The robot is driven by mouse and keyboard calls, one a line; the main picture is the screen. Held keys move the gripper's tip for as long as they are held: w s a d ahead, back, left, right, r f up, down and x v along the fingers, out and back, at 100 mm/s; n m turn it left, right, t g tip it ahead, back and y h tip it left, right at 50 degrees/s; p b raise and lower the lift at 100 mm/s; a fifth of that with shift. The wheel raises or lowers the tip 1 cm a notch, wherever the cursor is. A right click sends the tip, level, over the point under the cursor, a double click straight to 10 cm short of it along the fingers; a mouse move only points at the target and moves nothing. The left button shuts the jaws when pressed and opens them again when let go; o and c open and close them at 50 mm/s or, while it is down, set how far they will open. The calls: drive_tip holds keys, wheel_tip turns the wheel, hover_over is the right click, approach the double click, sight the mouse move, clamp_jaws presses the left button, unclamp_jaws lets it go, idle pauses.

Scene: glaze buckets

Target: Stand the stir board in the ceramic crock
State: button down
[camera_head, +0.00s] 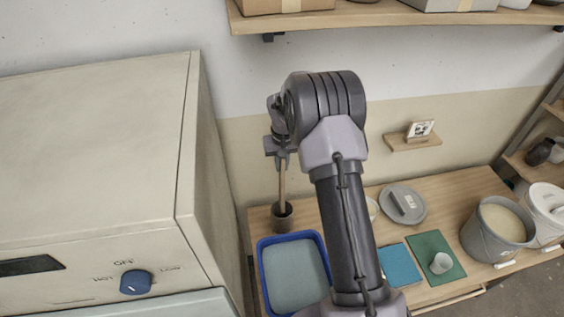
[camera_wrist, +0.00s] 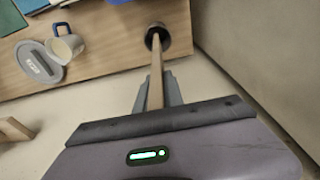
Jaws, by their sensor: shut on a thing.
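The stir board (camera_head: 282,184) is a thin light-wood stick, held upright by my gripper (camera_head: 281,158). My gripper is shut on its upper part. The ceramic crock (camera_head: 282,217) is a small dark grey-brown pot on the table, near its left back edge. In the head view the stick's lower end meets the crock's mouth. In the wrist view the stir board (camera_wrist: 157,68) runs from between the fingers (camera_wrist: 157,92) to the dark opening of the crock (camera_wrist: 158,37). The lower end appears inside the mouth; its depth is hidden.
A blue tray (camera_head: 263,248) lies just in front of the crock. A mug (camera_wrist: 66,42) and grey lid (camera_head: 404,220) lie to the right. A large cream appliance (camera_head: 188,150) stands close on the left. A bucket (camera_head: 479,243) stands at the right.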

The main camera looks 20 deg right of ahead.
sight(282, 180)
wheel_tip(282, 180, down, 8)
drive_tip(key=b, duration=0.5)
drive_tip(key=shift+b, duration=0.3)
drive_tip(key=c, duration=1.4)
unclamp_jaws()
drive_tip(key=shift+o, duration=0.2)
drive_tip(key=r+p, duration=0.1)
drive_tip(key=r, duration=0.4)
drive_tip(key=s+r+p, duration=0.1)
drive_tip(key=r, duration=0.5)
drive_tip(key=s+r+p, duration=0.1)
drive_tip(key=r, duration=0.5)
drive_tip(key=shift+a+r, duration=0.2)
drive_tip(key=shift+a, duration=0.05)
